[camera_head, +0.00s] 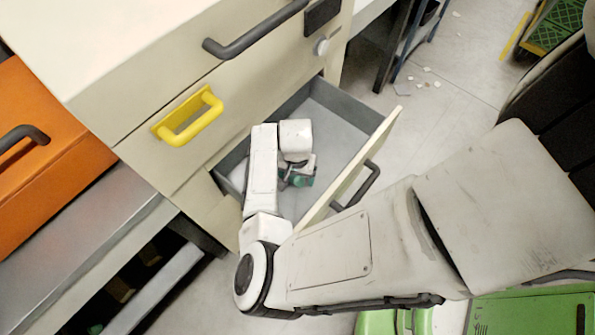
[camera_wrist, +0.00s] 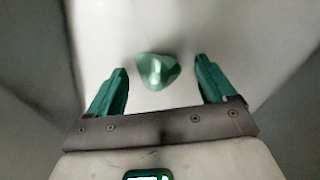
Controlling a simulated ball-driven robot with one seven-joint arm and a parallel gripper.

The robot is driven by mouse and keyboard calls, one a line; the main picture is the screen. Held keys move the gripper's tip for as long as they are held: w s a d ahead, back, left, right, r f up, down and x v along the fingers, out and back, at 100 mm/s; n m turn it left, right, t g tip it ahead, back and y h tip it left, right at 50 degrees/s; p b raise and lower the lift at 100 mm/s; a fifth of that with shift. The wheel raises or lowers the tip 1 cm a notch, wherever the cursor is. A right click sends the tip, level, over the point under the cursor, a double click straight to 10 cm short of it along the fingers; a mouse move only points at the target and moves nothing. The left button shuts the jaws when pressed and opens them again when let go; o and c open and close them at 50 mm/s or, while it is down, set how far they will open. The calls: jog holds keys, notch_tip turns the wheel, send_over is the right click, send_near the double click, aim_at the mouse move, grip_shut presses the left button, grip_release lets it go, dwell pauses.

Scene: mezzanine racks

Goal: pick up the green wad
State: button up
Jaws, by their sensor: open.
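The green wad (camera_wrist: 157,70) is a small, pale green crumpled lump on the light grey drawer floor in the wrist view. My gripper (camera_wrist: 160,78) is open, with its two dark green fingers on either side of the wad and clear gaps between. The wad lies level with the fingertips in the picture; I cannot tell how far above the floor the fingers are. In the head view my gripper (camera_head: 301,180) is down inside the open lower drawer (camera_head: 358,145). The wad cannot be made out there, as my gripper and wrist cover that part.
The drawer's grey walls surround my gripper, and its front with a dark handle (camera_head: 357,187) stands close on the right. Above is a cream drawer front with a yellow handle (camera_head: 188,117). An orange drawer unit (camera_head: 50,170) stands left. Small scraps (camera_head: 424,76) lie on the floor.

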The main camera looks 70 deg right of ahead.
jog(key=shift+f, duration=0.15)
jog(key=c, duration=1.1)
